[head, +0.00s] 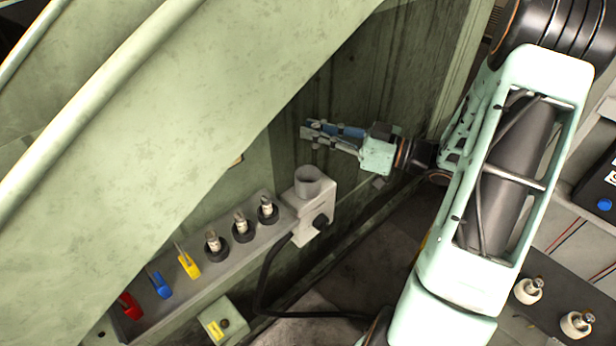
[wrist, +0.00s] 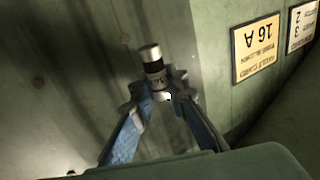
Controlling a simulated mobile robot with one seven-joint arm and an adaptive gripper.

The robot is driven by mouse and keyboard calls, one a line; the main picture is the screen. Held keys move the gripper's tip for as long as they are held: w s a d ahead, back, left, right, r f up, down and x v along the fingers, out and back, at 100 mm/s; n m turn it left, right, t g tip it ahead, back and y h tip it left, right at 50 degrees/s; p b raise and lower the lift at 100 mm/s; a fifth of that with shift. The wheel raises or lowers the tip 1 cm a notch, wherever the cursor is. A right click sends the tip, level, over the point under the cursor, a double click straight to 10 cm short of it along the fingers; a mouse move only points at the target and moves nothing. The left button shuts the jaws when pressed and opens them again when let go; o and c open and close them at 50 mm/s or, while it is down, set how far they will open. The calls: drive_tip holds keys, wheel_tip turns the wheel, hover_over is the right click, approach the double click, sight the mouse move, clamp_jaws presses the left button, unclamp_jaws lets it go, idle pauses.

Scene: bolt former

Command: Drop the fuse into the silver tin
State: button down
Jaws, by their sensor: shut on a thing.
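My gripper (head: 314,132) is shut on a fuse (wrist: 151,56). In the wrist view the fuse is a small cylinder with pale metal ends and a dark marked band, slightly tilted between the blue-backed fingers (wrist: 157,88). In the head view the fuse is too small to make out clearly at the fingertips. An open grey cylinder, apparently the silver tin (head: 308,184), stands on a pale grey box at the right end of the ledge. My gripper is above and beyond it in the picture, apart from it. The tin does not show in the wrist view.
The ledge (head: 180,285) carries several fuse-like pieces in dark round holders (head: 214,247) and yellow, blue and red levers (head: 188,263). A large slanting green panel (head: 170,140) overhangs on the left. A black cable (head: 265,290) hangs from the grey box.

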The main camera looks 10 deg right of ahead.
drive_tip(key=shift+f+b, duration=2.75)
drive_tip(key=shift+f, duration=0.15)
drive_tip(key=c, duration=1.8)
unclamp_jaws()
drive_tip(key=shift+d, duration=0.15)
drive_tip(key=v, duration=0.7)
drive_tip(key=shift+s+d, duration=0.1)
drive_tip(key=shift+d, duration=0.05)
